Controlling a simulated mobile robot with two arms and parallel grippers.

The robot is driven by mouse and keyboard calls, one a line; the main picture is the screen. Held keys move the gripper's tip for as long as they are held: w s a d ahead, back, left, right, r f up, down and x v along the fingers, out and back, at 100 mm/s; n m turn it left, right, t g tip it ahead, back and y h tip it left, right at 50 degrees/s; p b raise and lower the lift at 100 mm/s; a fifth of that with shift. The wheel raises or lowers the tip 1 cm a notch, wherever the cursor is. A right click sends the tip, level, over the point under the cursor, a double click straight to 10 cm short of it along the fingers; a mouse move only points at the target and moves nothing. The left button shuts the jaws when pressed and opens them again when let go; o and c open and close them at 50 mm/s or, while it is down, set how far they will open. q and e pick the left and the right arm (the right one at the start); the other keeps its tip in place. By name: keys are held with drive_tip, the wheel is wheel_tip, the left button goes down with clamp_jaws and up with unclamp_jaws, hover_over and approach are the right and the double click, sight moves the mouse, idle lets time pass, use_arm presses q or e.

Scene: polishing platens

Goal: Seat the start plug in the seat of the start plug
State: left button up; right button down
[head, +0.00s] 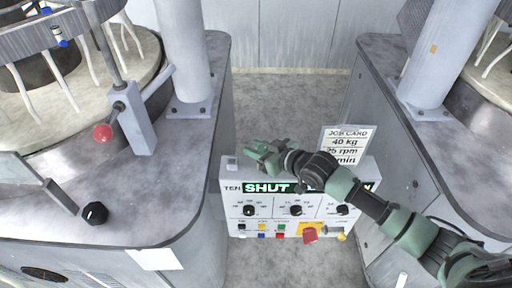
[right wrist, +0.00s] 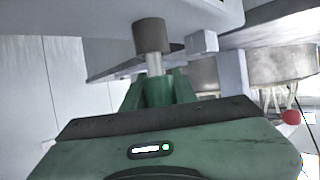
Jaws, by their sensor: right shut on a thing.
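My right gripper (head: 262,152) reaches over the back left top edge of the white control panel (head: 228,190). In the right wrist view its green fingers (right wrist: 158,88) are shut on the start plug (right wrist: 153,63), a pale shaft with a dark brown cylinder at its far end. The dark end overlaps a grey slab edge in that view; whether it touches cannot be told. In the head view the plug is too small or hidden to make out. I cannot pick out its seat clearly. My left gripper is not in view.
A small grey block (head: 232,162) stands at the panel's top left. The panel has black dials, coloured buttons and a red knob (head: 310,235). A job card (head: 345,145) stands behind it. Grey polishing machines stand on both sides; the left has a red ball lever (head: 102,132).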

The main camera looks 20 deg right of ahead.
drive_tip(key=shift+f+b, duration=0.6)
drive_tip(key=shift+f, duration=0.5)
drive_tip(key=c, duration=1)
unclamp_jaws()
drive_tip(key=shift+r, duration=0.1)
drive_tip(key=shift+c, duration=0.2)
drive_tip(key=b+v, duration=0.1)
drive_tip(key=v, duration=0.5)
drive_tip(key=shift+s+d, duration=0.25)
drive_tip(key=shift+s, duration=0.1)
drive_tip(key=shift+s+d+r+b, duration=0.2)
drive_tip(key=shift+s+r+b, duration=0.1)
drive_tip(key=shift+s+r, duration=0.05)
